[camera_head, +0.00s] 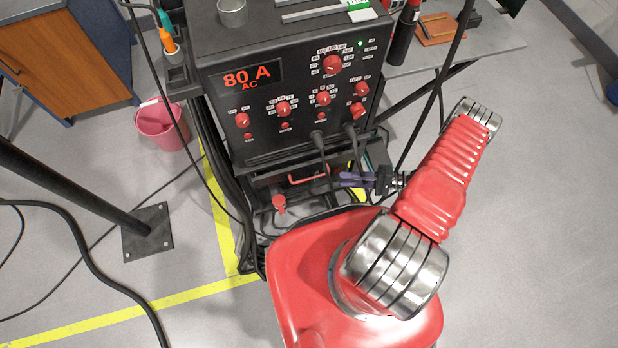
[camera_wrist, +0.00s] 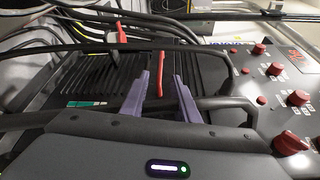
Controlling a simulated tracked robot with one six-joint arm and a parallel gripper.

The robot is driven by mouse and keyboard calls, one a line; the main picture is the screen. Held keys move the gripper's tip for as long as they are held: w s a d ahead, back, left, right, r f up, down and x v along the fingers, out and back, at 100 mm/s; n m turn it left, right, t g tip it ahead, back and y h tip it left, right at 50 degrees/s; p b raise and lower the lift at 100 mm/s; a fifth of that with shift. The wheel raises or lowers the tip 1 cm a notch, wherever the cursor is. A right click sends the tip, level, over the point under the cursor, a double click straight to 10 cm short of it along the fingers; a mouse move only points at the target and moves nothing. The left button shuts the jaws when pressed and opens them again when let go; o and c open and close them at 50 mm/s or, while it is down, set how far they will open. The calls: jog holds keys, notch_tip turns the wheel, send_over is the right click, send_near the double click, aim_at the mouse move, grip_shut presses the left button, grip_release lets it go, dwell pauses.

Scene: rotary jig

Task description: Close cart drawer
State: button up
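The cart drawer (camera_head: 290,183) is low on the cart, under the black welding machine (camera_head: 290,75). It has a dark front and a red handle (camera_head: 306,178). How far it stands out is hard to tell in the head view. My gripper (camera_head: 344,179) has purple fingers and is just right of the handle, pointing left. In the wrist view my gripper (camera_wrist: 163,82) is open, with a clear gap between its fingers. The red handle (camera_wrist: 160,75) shows upright in that gap, seemingly beyond the fingertips. I cannot tell whether anything touches.
Dark cables (camera_wrist: 95,48) cross in front of the drawer area. A red fitting (camera_head: 279,204) is below the handle. A pink bucket (camera_head: 160,125) stands left of the cart, and a grey table (camera_head: 455,50) is at right. Floor at right is clear.

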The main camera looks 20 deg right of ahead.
aim_at(310, 178)
jog(key=shift+x, duration=6.9)
jog(key=shift+c, duration=0.4)
grip_shut()
jog(key=shift+f, duration=0.1)
